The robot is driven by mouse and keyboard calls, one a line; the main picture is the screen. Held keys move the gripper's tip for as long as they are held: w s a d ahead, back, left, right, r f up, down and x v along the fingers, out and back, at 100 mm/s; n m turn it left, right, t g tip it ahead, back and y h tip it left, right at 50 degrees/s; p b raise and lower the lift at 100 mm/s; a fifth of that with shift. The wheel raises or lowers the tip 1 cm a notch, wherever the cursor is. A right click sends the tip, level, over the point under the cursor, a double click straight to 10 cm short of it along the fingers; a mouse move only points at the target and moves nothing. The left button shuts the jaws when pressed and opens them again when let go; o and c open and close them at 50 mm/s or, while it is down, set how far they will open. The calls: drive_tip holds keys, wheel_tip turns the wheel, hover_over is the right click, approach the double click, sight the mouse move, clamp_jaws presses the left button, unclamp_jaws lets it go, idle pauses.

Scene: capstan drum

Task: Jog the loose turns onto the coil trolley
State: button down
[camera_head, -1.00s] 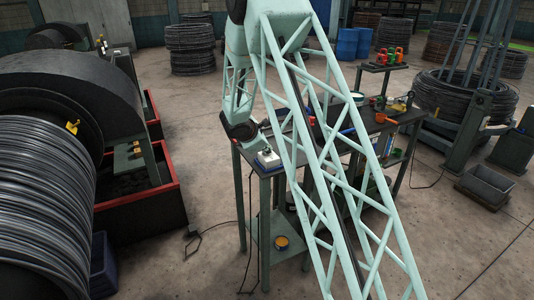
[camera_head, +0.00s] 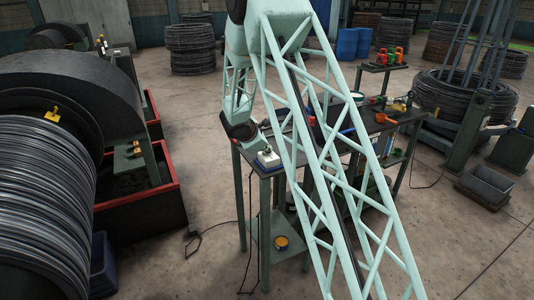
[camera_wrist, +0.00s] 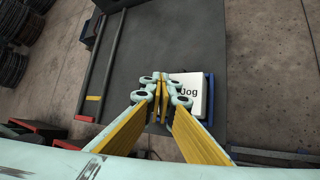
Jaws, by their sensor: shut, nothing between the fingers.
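The drum (camera_head: 45,225) at the left carries many dark wire turns, with a yellow clip (camera_head: 52,115) at its upper edge. A stand with uprights holding a dark coil (camera_head: 460,100), possibly the coil trolley, stands at the right.
A red-edged trough (camera_head: 140,205) lies beside the drum. A grey bin (camera_head: 486,187) stands at the right. Open floor lies around the bench.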

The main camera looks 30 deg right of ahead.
drive_tip(key=shift+r, duration=0.2)
idle(0.6)
drive_tip(key=shift+r, duration=0.6)
drive_tip(key=shift+r+p, duration=1.25)
drive_tip(key=shift+r, duration=1.3)
